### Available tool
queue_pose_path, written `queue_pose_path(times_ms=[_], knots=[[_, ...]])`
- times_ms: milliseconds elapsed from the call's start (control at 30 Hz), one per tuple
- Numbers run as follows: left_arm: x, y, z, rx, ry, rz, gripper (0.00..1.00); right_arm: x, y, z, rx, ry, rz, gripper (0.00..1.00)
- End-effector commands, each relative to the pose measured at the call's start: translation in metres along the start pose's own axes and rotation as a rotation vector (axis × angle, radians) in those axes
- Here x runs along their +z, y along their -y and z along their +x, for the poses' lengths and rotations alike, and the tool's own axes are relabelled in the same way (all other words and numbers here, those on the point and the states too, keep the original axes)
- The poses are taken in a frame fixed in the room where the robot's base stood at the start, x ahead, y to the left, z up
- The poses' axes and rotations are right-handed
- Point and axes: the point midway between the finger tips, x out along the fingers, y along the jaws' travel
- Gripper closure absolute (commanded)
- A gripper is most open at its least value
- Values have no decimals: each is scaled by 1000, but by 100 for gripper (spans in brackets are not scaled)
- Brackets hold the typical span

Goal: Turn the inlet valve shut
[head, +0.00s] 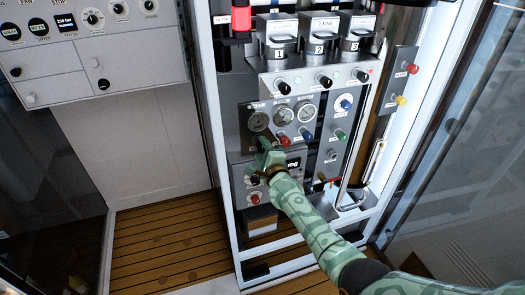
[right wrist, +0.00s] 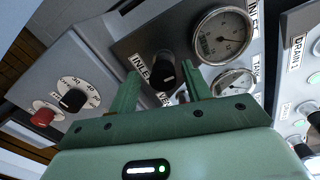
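The inlet valve is a black knob (right wrist: 163,70) on a dark panel, beside a label reading INLET. In the right wrist view it appears between the two finger lines of my right gripper (right wrist: 162,85), with gaps on both sides. The fingers are apart and point at the panel; I cannot tell whether the tips reach the knob's depth. In the head view my green right gripper (head: 264,144) is at the panel just below the inlet gauge (head: 258,121) and hides the knob. My left gripper is not in view.
The inlet gauge (right wrist: 222,35) and a smaller gauge (right wrist: 232,83) are close to the right finger. A red knob (head: 285,141) is just right of the gripper in the head view. A lower panel has a black dial (right wrist: 72,100) and a red button (right wrist: 43,117).

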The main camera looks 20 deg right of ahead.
Motion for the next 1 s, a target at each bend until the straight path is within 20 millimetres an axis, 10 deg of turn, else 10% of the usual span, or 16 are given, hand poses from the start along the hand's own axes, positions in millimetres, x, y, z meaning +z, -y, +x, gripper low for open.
queue_pose_path(times_ms=[367, 1000], knots=[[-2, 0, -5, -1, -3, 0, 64, 0, 3, -7, -4, 0, -1, 51], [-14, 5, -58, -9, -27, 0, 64, 0, 2, -150, -2, 0, 0, 51]])
